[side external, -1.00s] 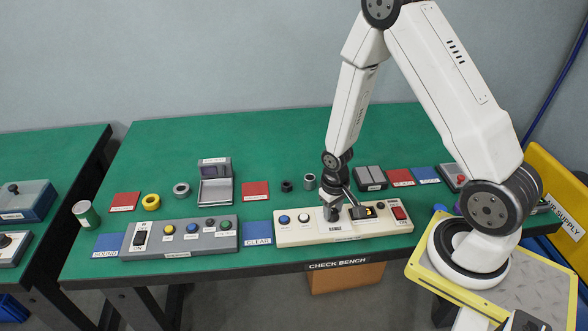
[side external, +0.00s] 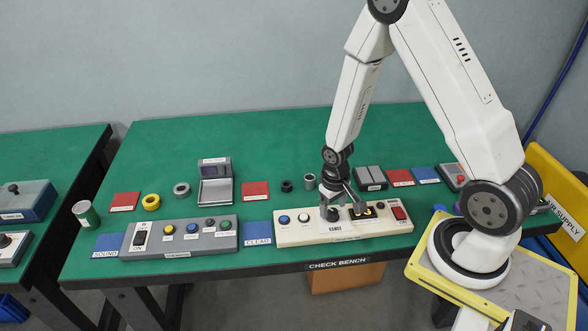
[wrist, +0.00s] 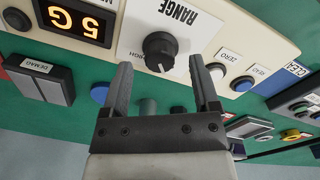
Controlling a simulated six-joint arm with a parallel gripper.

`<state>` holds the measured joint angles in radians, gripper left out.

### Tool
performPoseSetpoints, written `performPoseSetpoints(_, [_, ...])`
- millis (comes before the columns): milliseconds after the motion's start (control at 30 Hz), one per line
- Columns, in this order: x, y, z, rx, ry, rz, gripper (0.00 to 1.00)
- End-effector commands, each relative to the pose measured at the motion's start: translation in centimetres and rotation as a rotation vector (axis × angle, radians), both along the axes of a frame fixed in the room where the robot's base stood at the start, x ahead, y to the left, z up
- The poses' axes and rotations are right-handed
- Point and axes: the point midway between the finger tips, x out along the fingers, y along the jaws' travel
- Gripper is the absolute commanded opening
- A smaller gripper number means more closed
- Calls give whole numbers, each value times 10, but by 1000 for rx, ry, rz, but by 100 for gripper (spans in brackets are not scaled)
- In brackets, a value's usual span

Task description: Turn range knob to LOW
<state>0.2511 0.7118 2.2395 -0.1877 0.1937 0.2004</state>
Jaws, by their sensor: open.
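The black range knob (wrist: 160,48) sits on a white plate marked RANGE, upside down in the wrist view. A pale pointer mark shows on its edge nearest my gripper; no LOW marking is readable. The plate belongs to a cream panel (side external: 290,237) near the bench's front edge. My gripper (wrist: 160,62) is open, with its fingertips to either side of the knob's near edge and gaps on both sides. It holds nothing. In the side external view my gripper (side external: 330,212) is over the RANGE plate and hides the knob.
An amber display (wrist: 77,21) is beside the knob, and a red switch (side external: 399,213) is at the panel's right end. Blue (side external: 285,219) and white (side external: 303,218) buttons are at its left. A grey panel (side external: 180,238) stands further left.

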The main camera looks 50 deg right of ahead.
Motion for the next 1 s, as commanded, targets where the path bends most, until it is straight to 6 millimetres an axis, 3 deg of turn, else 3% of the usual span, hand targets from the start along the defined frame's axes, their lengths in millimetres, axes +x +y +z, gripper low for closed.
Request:
performPoseSetpoints(600, [1,2,58,0,-2,0,78])
performPoseSetpoints(1000, [0,3,65,1,1,1,78])
